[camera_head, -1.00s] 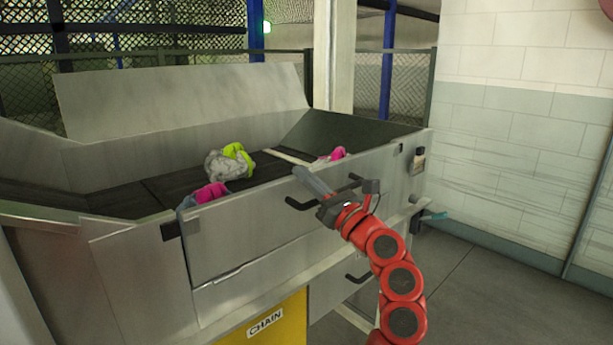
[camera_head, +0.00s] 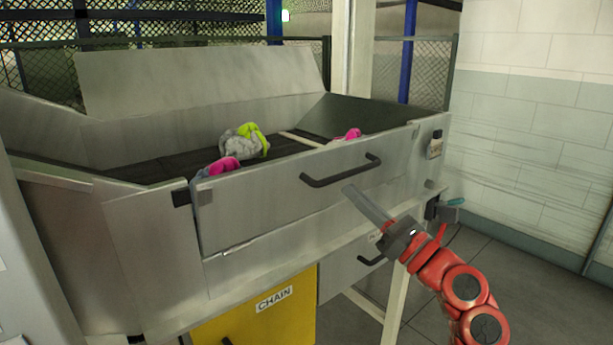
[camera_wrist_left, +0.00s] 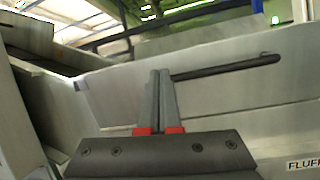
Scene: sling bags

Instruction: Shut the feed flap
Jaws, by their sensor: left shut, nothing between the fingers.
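The feed flap (camera_head: 255,205) is the grey metal front panel of the hopper, with a long black bar handle (camera_head: 340,171). It stands up roughly in line with the front wall; I cannot tell whether it is fully flush or latched. My left gripper (camera_head: 348,190) is shut and empty, its fingers pointing at the flap just below the handle. In the left wrist view the shut fingers (camera_wrist_left: 160,73) are beside the left end of the handle (camera_wrist_left: 225,67); contact is unclear. My right gripper is not in view.
Grey, green and pink bags (camera_head: 243,143) lie on the dark belt (camera_head: 135,168) behind the flap. Black blocks (camera_head: 181,198) sit by the flap's left edge. A yellow panel marked CHAIN (camera_head: 262,322) is below. Open floor (camera_head: 480,265) lies to the right.

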